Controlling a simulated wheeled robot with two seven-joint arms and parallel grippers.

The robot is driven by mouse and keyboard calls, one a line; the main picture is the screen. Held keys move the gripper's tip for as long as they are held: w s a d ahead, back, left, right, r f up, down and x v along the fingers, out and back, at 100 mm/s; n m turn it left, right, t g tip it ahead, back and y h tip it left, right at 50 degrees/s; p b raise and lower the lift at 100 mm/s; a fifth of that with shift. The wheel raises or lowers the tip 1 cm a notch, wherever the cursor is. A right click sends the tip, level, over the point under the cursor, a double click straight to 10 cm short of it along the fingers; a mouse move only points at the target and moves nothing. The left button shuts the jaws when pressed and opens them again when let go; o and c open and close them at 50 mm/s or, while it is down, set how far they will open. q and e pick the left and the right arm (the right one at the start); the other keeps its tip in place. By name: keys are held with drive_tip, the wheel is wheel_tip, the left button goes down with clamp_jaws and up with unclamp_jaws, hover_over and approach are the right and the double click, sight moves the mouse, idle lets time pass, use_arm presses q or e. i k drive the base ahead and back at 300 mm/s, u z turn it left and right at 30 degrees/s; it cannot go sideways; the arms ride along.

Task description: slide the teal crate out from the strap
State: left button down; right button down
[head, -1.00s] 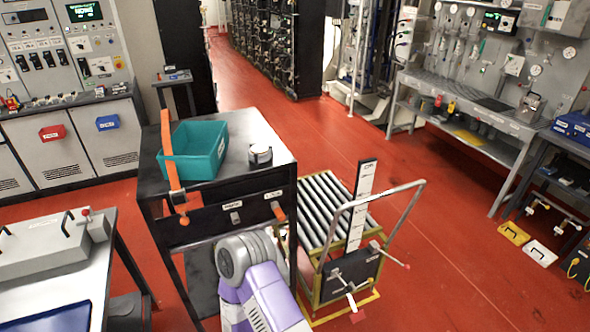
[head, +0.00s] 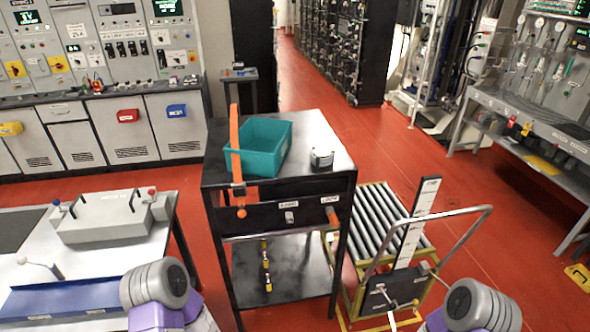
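The teal crate (head: 268,152) sits on top of a black cart (head: 318,160), near its left side. An orange strap (head: 235,140) stands upright along the crate's left front corner and bends down over the cart's front edge. A dark buckle (head: 239,190) shows on the strap at that edge. I cannot tell how the strap runs behind the crate. Purple and grey links of my arms show at the bottom left and bottom right. Neither of my grippers is in view.
A small dark round-topped item (head: 321,158) stands on the cart right of the crate. A roller trolley (head: 385,225) with a raised handle stands close on the cart's right. A workbench (head: 140,250) with a grey box is at the left. Red floor is open behind.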

sight(264, 144)
drive_tip(key=i, duration=0.95)
